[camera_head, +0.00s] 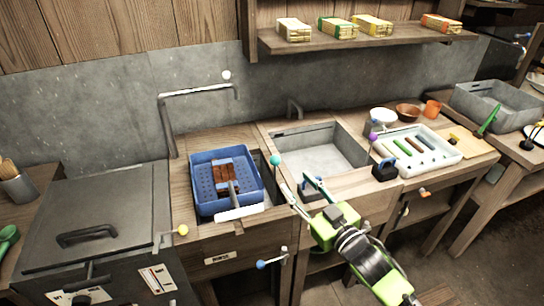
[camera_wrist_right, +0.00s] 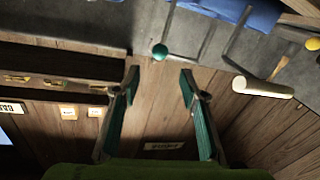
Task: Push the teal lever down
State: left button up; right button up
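The teal lever shows as a teal ball (camera_head: 275,160) at the right side of the blue basket, by the edge of the left sink opening. In the right wrist view the teal ball (camera_wrist_right: 159,52) lies beyond the fingertips, in line with the gap between them, apart from both. My right gripper (camera_head: 296,183) is open and empty, just below and to the right of the ball in the head view. Its two teal-padded fingers (camera_wrist_right: 160,78) stand wide apart in the wrist view. My left gripper is not in view.
A blue basket (camera_head: 205,200) holding brown pieces sits left of the ball. An empty grey basin (camera_head: 340,150) lies to the right. A blue-ended lever (camera_head: 262,264) and a yellow knob (camera_head: 183,230) are on the fronts. A white tray (camera_head: 440,158) stands farther right.

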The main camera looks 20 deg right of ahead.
aim_at(278, 164)
jog(key=p+x, duration=0.1)
jog(key=x, duration=1.1)
jog(key=shift+w+a+p, duration=0.15)
jog(key=shift+w+p, duration=0.15)
jog(key=shift+p, duration=0.05)
grip_shut()
jog(key=shift+f, duration=0.2)
